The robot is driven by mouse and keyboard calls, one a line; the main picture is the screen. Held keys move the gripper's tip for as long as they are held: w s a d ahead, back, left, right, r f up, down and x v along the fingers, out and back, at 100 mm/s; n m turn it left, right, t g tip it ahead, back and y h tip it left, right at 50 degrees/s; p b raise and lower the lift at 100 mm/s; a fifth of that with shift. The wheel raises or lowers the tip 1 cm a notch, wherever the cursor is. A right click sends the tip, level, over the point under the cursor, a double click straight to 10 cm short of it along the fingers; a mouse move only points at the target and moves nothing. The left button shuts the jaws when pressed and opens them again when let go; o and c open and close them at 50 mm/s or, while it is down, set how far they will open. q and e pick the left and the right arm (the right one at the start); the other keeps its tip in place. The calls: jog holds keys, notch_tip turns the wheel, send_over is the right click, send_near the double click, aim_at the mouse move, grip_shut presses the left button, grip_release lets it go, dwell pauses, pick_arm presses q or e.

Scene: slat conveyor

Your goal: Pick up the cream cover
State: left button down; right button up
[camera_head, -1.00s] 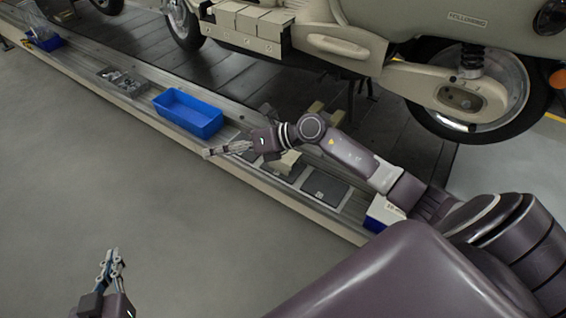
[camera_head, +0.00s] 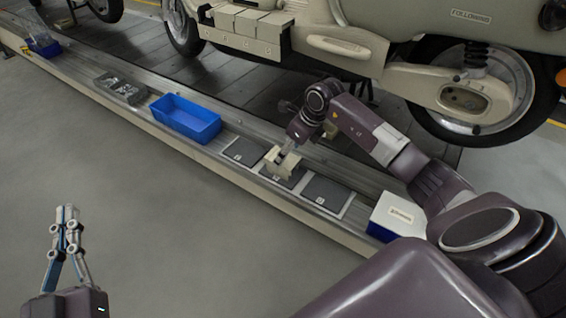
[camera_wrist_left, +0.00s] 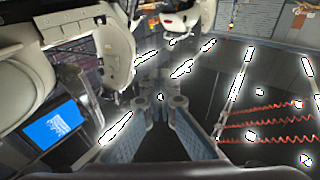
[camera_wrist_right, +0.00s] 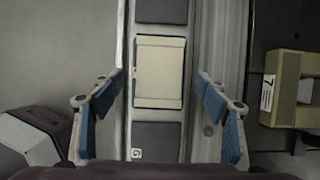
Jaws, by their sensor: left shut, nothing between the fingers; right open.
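The cream cover (camera_head: 283,167) is a small block lying on the middle one of three dark pads on the conveyor-side ledge. In the right wrist view the cream cover (camera_wrist_right: 159,72) lies flat, roughly centred ahead of the fingers. My right gripper (camera_head: 287,153) points down at the cover from above; its fingers (camera_wrist_right: 160,82) are open, spread to either side of the cover's line. Contact cannot be told. My left gripper (camera_head: 67,210) is shut and empty over the floor at lower left, far from the cover.
Dark pads (camera_head: 245,151) (camera_head: 326,191) flank the cover. A blue bin (camera_head: 186,117) and a grey parts tray (camera_head: 121,88) stand further left on the ledge (camera_head: 140,120). A white-topped blue box (camera_head: 398,216) stands at right. A cream scooter (camera_head: 340,45) stands behind. The floor in front is clear.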

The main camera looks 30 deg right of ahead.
jog(key=b+x, duration=0.1)
jog(key=x, duration=0.3)
jog(key=shift+f+b, duration=0.2)
jog(key=shift+b, duration=0.1)
pick_arm(q)
jog(key=s+r+t+h, duration=0.1)
jog(key=s+r+t, duration=0.2)
jog(key=r, duration=0.5)
jog(key=shift+s+r+t+h, duration=0.35)
jog(key=shift+r+t+h, duration=0.05)
jog(key=shift+t, duration=0.5)
pick_arm(e)
jog(key=shift+a, duration=0.1)
pick_arm(q)
jog(key=shift+d, duration=0.1)
pick_arm(e)
jog(key=c, duration=1.3)
